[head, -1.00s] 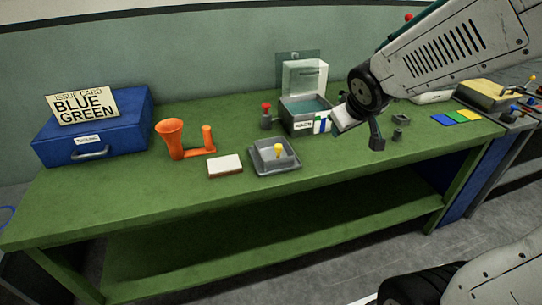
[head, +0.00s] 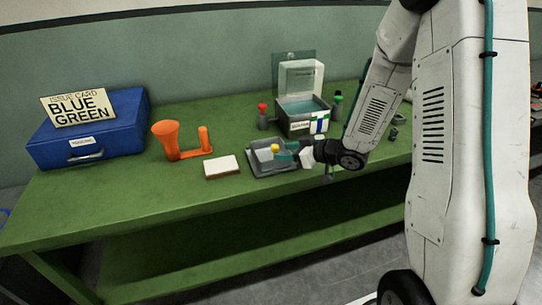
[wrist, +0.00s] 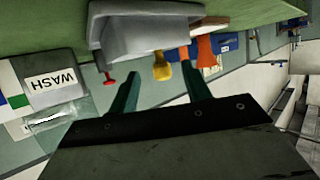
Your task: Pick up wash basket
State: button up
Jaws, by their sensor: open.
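A yellow knob (head: 275,148) stands up from a shallow grey tray (head: 257,170) on the green bench; I take this knob to be the wash basket's handle, and the basket itself is hard to make out. My gripper (head: 288,150) is open at the tray's right side, its teal fingers close to the knob. In the wrist view the knob (wrist: 161,72) shows in the gap between the two open fingers, with the grey tray (wrist: 150,42) beyond. I cannot tell whether a finger touches it. The grey WASH box (wrist: 52,82) also shows there.
A white-topped block (head: 221,168), an orange funnel stand (head: 166,139) and a blue case (head: 88,135) are to the left. The bench front is clear.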

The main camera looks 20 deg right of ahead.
aim_at(278, 151)
jog(key=x, duration=0.5)
jog(key=shift+s, duration=0.1)
grip_shut()
jog(key=shift+r, duration=0.1)
